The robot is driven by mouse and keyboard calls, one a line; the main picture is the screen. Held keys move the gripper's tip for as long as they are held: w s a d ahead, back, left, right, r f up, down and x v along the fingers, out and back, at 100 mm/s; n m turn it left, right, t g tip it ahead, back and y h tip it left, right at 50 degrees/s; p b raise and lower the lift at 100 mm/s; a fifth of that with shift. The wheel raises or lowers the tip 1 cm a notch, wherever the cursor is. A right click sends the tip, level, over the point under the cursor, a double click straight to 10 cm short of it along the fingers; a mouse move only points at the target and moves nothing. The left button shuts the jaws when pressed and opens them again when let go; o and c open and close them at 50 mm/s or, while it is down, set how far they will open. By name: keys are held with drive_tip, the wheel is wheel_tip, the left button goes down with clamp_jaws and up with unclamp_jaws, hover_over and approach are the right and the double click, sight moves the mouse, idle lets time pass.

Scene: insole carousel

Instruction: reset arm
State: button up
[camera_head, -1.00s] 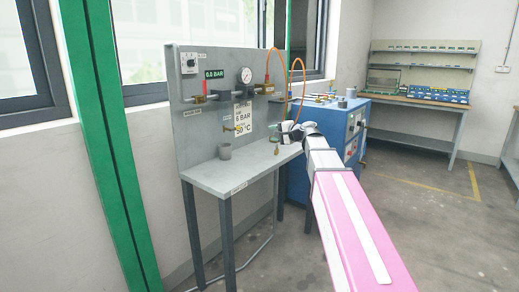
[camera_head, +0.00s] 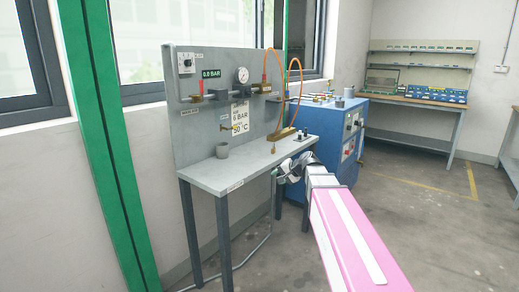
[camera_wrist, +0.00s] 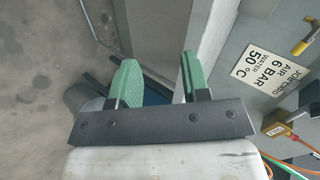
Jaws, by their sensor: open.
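My gripper shows in the wrist view (camera_wrist: 158,80) with its two green fingers apart and nothing between them. In the head view my gripper (camera_head: 277,172) is small and partly hidden by my pink and white arm, beside the right front edge of the grey workbench (camera_head: 215,178). The wrist view shows the bench's edge and back panel to the right of the fingers, and floor to the left.
A blue machine (camera_head: 325,135) stands right behind the bench. A shelved table (camera_head: 420,105) is farther back. Floor at right is clear.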

drive_tip(key=s+d+f+n+g+h, duration=0.2)
drive_tip(key=s+d+f+g+h, duration=0.1)
drive_tip(key=s+f, duration=0.8)
drive_tip(key=s+d+f+n+g+h, duration=0.3)
drive_tip(key=s+d+f+h, duration=0.2)
drive_tip(key=s+f, duration=0.6)
drive_tip(key=shift+s+d+f, duration=0.3)
drive_tip(key=shift+d+f, duration=0.4)
drive_tip(key=shift+d, duration=0.45)
